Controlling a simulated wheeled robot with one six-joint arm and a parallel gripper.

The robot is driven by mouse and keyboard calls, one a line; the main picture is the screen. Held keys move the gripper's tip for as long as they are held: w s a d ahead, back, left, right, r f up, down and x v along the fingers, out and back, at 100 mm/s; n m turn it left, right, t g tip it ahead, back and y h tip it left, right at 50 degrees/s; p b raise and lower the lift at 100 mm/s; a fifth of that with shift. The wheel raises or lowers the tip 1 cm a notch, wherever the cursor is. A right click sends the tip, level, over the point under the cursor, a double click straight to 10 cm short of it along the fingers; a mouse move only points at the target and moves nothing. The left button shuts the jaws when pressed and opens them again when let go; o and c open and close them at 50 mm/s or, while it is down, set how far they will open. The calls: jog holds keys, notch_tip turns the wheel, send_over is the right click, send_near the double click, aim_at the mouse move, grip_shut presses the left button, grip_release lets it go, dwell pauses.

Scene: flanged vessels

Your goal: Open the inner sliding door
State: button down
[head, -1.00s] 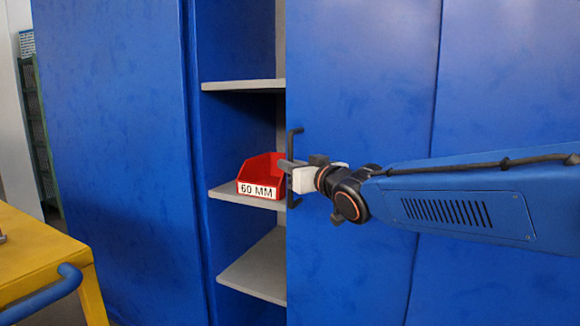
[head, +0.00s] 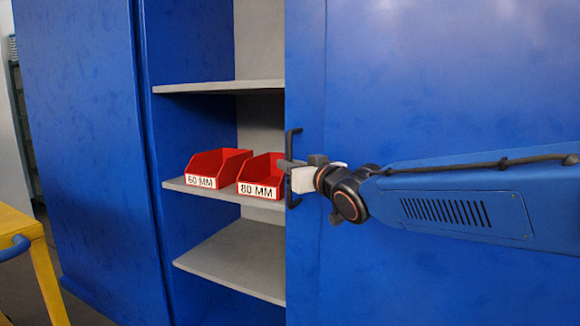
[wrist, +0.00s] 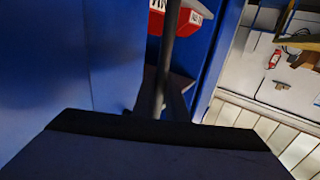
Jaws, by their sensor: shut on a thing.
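The blue inner sliding door (head: 440,80) fills the right of the head view, with its left edge partway across the cabinet opening. A dark bar handle (head: 291,150) stands upright near that edge. My gripper (head: 290,168) is shut on the handle, with the arm reaching in from the right. In the wrist view the handle (wrist: 168,60) runs as a dark bar down to the gripper; the fingertips are hard to make out there. The opening to the left of the door shows grey shelves (head: 235,263).
Two red bins, labelled 60 MM (head: 215,168) and 80 MM (head: 262,175), sit on the middle shelf beside the door edge. A blue panel (head: 80,130) stands left of the opening. A yellow table (head: 20,228) with a blue rail is at the far left.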

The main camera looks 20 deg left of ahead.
jog(key=c, duration=1.8)
grip_release()
jog(key=shift+o, duration=0.2)
jog(key=v, duration=1.7)
jog(key=shift+s, duration=0.2)
jog(key=shift+d+f, duration=0.1)
jog(key=shift+d, duration=0.1)
